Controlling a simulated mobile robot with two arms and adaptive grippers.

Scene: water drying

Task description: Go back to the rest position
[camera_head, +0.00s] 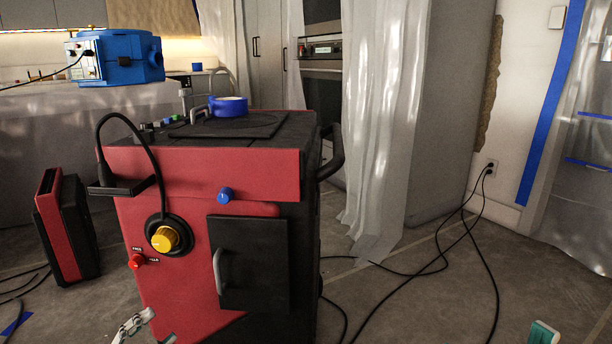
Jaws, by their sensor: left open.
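My left gripper (150,334) is at the bottom edge, left of centre. Only its fingertips show; they are apart with nothing visible between them. It is in front of the lower part of a red and black machine (200,178). The machine has a yellow knob (165,238), a red button (137,261), a small blue knob (225,195) and a black hatch (250,265) with a grey handle, which looks closed.
A blue tape roll (228,106) lies on the machine's top. A smaller red and black case (68,228) stands to the left. A blue machine (115,57) sits on the covered counter. Black cables (440,262) cross the floor at right. A teal piece (543,333) shows at bottom right.

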